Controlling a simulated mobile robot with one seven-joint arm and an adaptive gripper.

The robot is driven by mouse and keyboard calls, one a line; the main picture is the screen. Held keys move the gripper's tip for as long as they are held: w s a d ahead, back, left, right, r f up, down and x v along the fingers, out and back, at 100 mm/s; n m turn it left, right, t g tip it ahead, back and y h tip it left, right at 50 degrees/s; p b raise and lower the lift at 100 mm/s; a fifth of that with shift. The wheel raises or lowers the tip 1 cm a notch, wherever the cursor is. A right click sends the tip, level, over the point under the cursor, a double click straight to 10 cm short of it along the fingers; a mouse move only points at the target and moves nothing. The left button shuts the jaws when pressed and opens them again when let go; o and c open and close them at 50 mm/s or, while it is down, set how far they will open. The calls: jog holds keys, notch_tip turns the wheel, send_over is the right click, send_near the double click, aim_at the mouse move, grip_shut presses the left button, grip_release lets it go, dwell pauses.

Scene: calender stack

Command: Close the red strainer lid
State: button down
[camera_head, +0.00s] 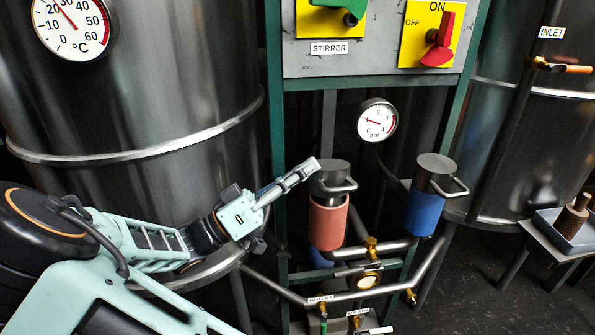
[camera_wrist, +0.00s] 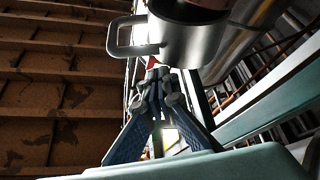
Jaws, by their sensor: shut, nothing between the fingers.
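The red strainer (camera_head: 328,222) is an upright red cylinder on the pipework in the head view. Its grey lid (camera_head: 329,183) sits at its top, with a loop handle (camera_head: 350,186) pointing right. I cannot tell whether the lid is fully seated. My gripper (camera_head: 314,165) is shut and empty, its fingertips at the lid's upper left; I cannot tell whether they touch it. In the wrist view, the lid (camera_wrist: 188,45) and its handle (camera_wrist: 113,36) show just beyond the fingertips (camera_wrist: 152,75).
A blue strainer (camera_head: 424,214) with a similar grey lid stands to the right. A pressure gauge (camera_head: 377,120) and the switch panel (camera_head: 375,68) are above. A large steel tank (camera_head: 150,110) stands left, behind my arm. Pipes with brass valves (camera_head: 371,247) run below the strainers.

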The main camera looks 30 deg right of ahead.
aim_at(319, 186)
jog(key=s+f+m+g+b, duration=0.1)
jog(key=m, duration=0.1)
jog(key=f+m+g+b, duration=0.1)
jog(key=m+g, duration=0.1)
jog(key=m, duration=0.1)
jog(key=s+f+m+g, duration=0.1)
jog(key=m, duration=0.1)
jog(key=shift+s+a+f+m+g+b, duration=0.2)
jog(key=shift+s+a+m+g+b, duration=0.1)
jog(key=shift+a+b, duration=0.1)
jog(key=shift+s+f, duration=0.25)
jog(key=shift+f, duration=0.2)
jog(key=shift+f, duration=0.1)
jog(key=shift+f, duration=0.1)
